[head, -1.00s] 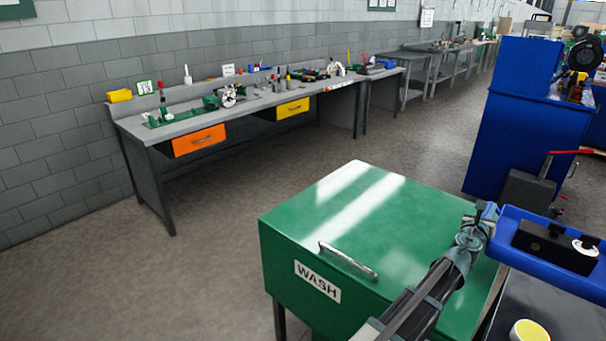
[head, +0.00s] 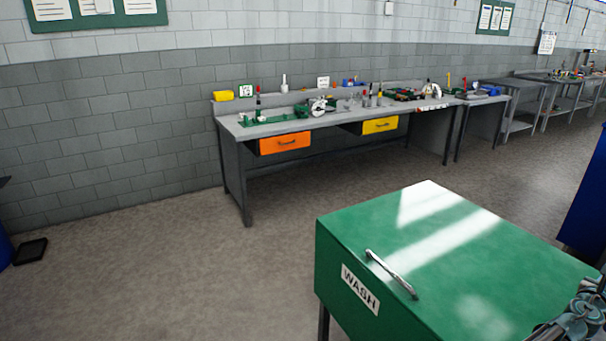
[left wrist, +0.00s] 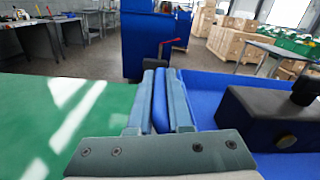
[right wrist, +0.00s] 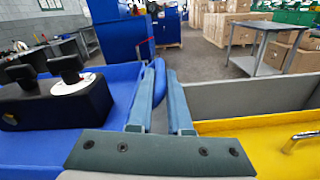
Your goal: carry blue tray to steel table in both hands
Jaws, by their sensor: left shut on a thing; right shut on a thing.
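The blue tray (left wrist: 215,84) is held between my two grippers, and its rim shows in both wrist views (right wrist: 118,76). My left gripper (left wrist: 162,78) is shut on the rim at one end. My right gripper (right wrist: 160,78) is shut on the rim at the other end. A black block with dark knobs and a white disc (right wrist: 62,100) sits in the tray. The tray is out of the head view, where only part of my left arm shows at the lower right. A grey metal table (right wrist: 258,38) stands ahead in the right wrist view; other grey tables (head: 515,84) line the wall.
A green WASH cabinet (head: 440,250) stands close by, beside the tray in the left wrist view. A yellow surface with a handle (right wrist: 265,140) is beside my right gripper. A long workbench (head: 340,112) stands along the wall. Open floor (head: 180,260) lies left of the cabinet.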

